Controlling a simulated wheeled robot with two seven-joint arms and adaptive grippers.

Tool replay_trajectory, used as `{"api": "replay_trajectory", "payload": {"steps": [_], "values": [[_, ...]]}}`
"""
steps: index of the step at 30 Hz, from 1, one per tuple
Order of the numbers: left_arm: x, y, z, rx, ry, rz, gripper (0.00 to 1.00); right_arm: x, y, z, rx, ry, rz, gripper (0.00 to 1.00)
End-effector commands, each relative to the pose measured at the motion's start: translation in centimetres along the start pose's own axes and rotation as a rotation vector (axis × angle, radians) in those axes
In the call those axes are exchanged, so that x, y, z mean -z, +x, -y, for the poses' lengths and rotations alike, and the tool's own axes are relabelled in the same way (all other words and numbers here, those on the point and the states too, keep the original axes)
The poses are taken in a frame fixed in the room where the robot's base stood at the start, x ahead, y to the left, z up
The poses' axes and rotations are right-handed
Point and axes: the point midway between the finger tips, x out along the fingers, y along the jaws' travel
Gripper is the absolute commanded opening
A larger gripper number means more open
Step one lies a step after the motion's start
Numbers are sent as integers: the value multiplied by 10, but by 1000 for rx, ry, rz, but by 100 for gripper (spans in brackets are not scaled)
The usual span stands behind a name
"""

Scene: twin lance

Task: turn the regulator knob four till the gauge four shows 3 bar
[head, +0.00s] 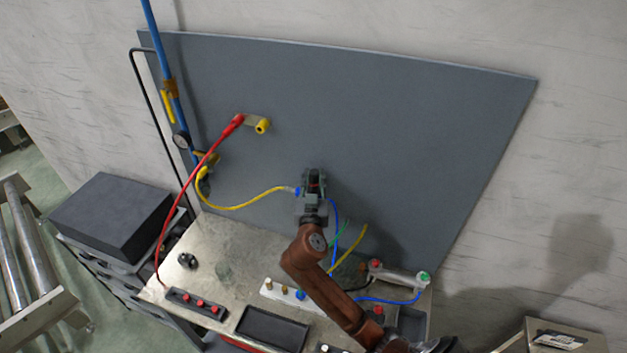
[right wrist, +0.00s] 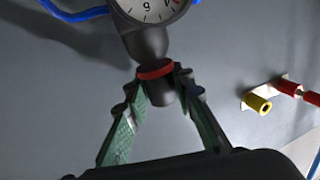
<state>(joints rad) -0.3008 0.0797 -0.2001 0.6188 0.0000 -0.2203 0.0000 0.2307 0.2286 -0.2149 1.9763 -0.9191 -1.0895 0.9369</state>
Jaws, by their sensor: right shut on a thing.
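The regulator knob four (right wrist: 161,92) is a dark cylinder with a red ring, below the regulator body in the right wrist view. My right gripper (right wrist: 160,84) is shut on it, one green-padded finger on each side. The gauge four (right wrist: 150,8) is a white dial at the top edge of that view, cut off. A few numerals and a red mark show, but I cannot read the pressure. In the head view my right gripper (head: 314,186) is at the grey panel and hides most of the regulator. My left gripper is not in view.
A yellow hose (head: 243,205) and a blue hose (head: 336,215) run close to the right gripper. A red hose (head: 189,191) leads to a yellow-ended fitting (head: 262,126) on the panel (head: 400,110). The bench (head: 225,248) holds a black tray (head: 272,330) and small fittings.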

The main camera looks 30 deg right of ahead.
Motion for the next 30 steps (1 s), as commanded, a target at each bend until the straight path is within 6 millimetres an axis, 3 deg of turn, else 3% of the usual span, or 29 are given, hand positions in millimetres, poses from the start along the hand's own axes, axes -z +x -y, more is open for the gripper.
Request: {"api": "replay_trajectory", "payload": {"steps": [6,15,16,24,30], "values": [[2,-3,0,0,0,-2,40,1,0,-1,112,1,0,0],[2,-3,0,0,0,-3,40,1,0,-1,121,-1,-2,0],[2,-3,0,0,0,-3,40,1,0,-1,121,-1,-2,23],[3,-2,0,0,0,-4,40,1,0,-1,121,0,-2,41],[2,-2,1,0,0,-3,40,1,0,-1,121,0,-2,41]]}}
